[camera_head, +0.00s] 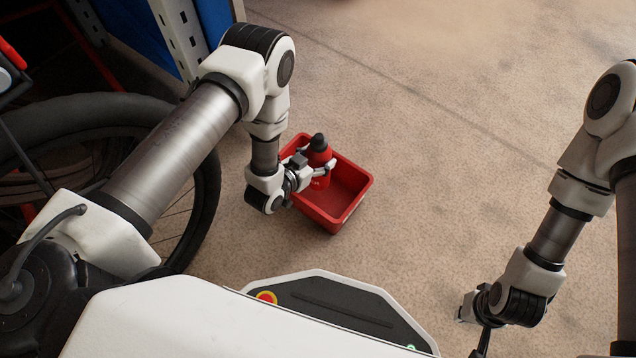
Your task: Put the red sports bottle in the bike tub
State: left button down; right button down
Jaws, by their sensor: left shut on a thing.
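The red sports bottle (319,156) has a black cap and stands about upright. My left gripper (325,170) is shut on it, with its fingers around the bottle's body. The red tub (345,215) is on the floor, open at the top. The bottle is over the tub's opening in the picture; I cannot tell whether its base touches the tub's bottom. The gripper and wrist hide the tub's left side. My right gripper (482,342) is low at the right, far from the tub; its fingers are mostly out of sight.
A bicycle wheel (205,190) with a black tyre stands to the left, behind my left arm. A shelf upright (180,35) of perforated metal and a blue panel (215,18) are at the top left. The speckled floor (450,150) right of the tub is clear.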

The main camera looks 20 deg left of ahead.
pick_arm(q)
notch_tip(320, 180, down, 6)
jog(key=b, duration=0.3)
jog(key=shift+f, duration=0.25)
jog(key=shift+r, duration=0.15)
jog(key=shift+c, duration=0.8)
grip_release()
